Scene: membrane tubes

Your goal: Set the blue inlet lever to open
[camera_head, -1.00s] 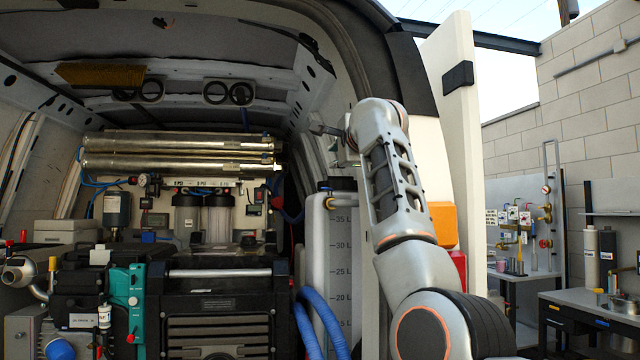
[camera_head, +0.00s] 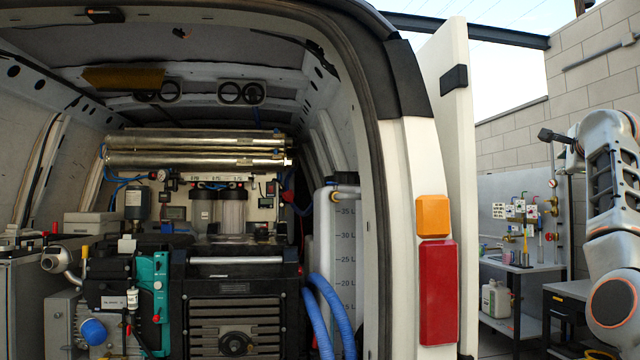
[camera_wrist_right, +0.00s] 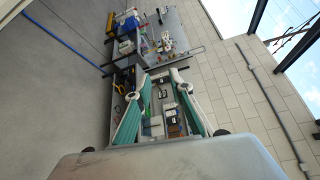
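A valve panel (camera_head: 522,211) with small signs, brass fittings and a gauge stands on a bench at the right in the head view. Its levers are too small to tell apart, so I cannot pick out the blue inlet lever or its position with certainty. My right gripper (camera_head: 557,136) is at the right in the head view, in front of the block wall and apart from the panel. My left gripper is not in view.
The open van holds steel membrane tubes (camera_head: 195,149), filter housings (camera_head: 232,211), a black machine (camera_head: 235,322) and a water tank (camera_head: 346,240). The van's rear pillar with a red tail light (camera_head: 437,292) stands at centre right. A white canister (camera_head: 496,299) sits under the bench.

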